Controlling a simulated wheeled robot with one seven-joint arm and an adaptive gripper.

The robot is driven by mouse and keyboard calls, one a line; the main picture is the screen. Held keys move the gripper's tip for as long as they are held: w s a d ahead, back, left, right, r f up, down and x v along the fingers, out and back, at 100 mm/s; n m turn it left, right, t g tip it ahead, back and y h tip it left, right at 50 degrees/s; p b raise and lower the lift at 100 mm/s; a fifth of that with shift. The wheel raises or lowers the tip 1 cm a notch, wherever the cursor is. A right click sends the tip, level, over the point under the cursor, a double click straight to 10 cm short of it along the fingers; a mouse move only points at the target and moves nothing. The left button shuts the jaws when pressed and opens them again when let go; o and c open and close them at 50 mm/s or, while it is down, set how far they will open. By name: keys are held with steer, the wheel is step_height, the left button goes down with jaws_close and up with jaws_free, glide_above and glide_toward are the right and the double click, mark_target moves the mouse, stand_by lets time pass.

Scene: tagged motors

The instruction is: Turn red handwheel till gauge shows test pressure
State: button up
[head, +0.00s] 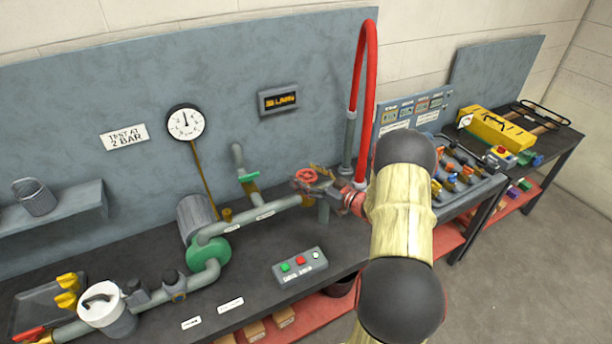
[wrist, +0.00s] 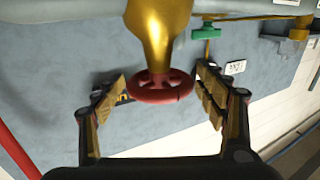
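The red handwheel (head: 306,176) sits on a valve on the grey pipe run, in front of the blue-grey back panel. In the wrist view the handwheel (wrist: 160,88) hangs below a brass-coloured valve body. My gripper (wrist: 162,92) is open around it, one finger on each side, with a gap on both sides. In the head view my arm and the valve parts hide most of the gripper. The round white gauge (head: 186,122) has its dark needle pointing about straight up; its numbers are too small to read. A sign (head: 125,137) beside it reads "TEST AT 2 BAR".
A red hose (head: 369,60) arches up beside the handwheel. A green-handled valve (head: 249,177) and a push-button box (head: 299,266) are nearby. An orange-lit display (head: 278,99) hangs on the panel. A second bench with a yellow toolbox (head: 497,129) stands at right.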

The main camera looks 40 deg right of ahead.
steer(key=c, duration=1)
steer(key=shift+d, duration=0.1)
steer(key=shift+n+g+y+b, duration=0.35)
steer(key=shift+n+y, duration=0.55)
steer(key=shift+y, duration=0.3)
steer(key=shift+n+g+y+b, duration=0.2)
steer(key=shift+n+g+y, duration=0.45)
steer(key=shift+y, duration=0.45)
steer(key=shift+n+g+y+b, duration=0.2)
steer(key=shift+n+g+y, duration=0.2)
steer(key=shift+n+y, duration=0.6)
steer(key=o, duration=1.2)
steer(key=shift+m, duration=0.25)
steer(key=shift+s, duration=0.1)
